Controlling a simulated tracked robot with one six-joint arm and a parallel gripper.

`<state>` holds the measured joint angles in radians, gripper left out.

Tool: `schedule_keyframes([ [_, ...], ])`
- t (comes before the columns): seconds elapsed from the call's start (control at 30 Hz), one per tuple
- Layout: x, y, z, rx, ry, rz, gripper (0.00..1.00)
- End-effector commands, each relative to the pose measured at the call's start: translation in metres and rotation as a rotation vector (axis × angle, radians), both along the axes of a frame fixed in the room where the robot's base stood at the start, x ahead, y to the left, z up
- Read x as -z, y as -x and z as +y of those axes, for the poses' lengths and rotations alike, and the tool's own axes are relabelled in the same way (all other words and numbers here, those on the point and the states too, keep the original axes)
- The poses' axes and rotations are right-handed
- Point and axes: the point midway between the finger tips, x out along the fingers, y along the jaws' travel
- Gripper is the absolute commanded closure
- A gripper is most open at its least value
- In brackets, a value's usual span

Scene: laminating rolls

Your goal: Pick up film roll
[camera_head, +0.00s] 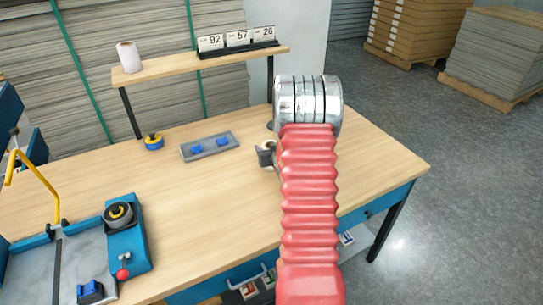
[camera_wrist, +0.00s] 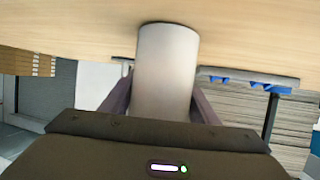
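A pale grey-white roll (camera_wrist: 165,70) stands between the two fingers of my gripper (camera_wrist: 162,92) in the wrist view. That view is upside down, with the tabletop along its upper edge, and the roll's far end meets the wood. The fingers lie close along both sides of the roll; whether they press on it is not clear. In the head view my red arm hides most of the gripper. Only a dark part of the gripper (camera_head: 263,158) and a small pale bit of the roll (camera_head: 268,145) show left of the arm.
A raised shelf (camera_head: 190,62) at the back holds another white roll (camera_head: 128,57) and number cards (camera_head: 238,40). A grey tray with blue pieces (camera_head: 209,147), a yellow-and-blue item (camera_head: 153,142) and a blue machine (camera_head: 125,240) stand on the wooden table (camera_head: 200,200). The table's middle is clear.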

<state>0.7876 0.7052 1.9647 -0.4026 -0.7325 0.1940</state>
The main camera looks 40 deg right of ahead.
Motion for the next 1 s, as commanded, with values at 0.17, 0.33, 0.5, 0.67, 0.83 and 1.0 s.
schedule_keyframes([
  [0.17, 0.0, 0.0, 0.0, 0.0, 0.0, 0.0, 0.58],
  [0.33, 0.0, 0.0, 0.0, 0.0, 0.0, 0.0, 0.7],
  [0.5, -0.001, 0.0, 0.0, 0.0, 0.0, -0.001, 0.76],
  [0.67, -0.001, 0.0, 0.0, 0.0, 0.0, -0.001, 0.76],
  [0.83, -0.008, 0.0, 0.0, 0.0, 0.002, -0.001, 0.76],
  [1.0, -0.027, 0.0, -0.001, 0.001, 0.003, -0.003, 0.76],
])
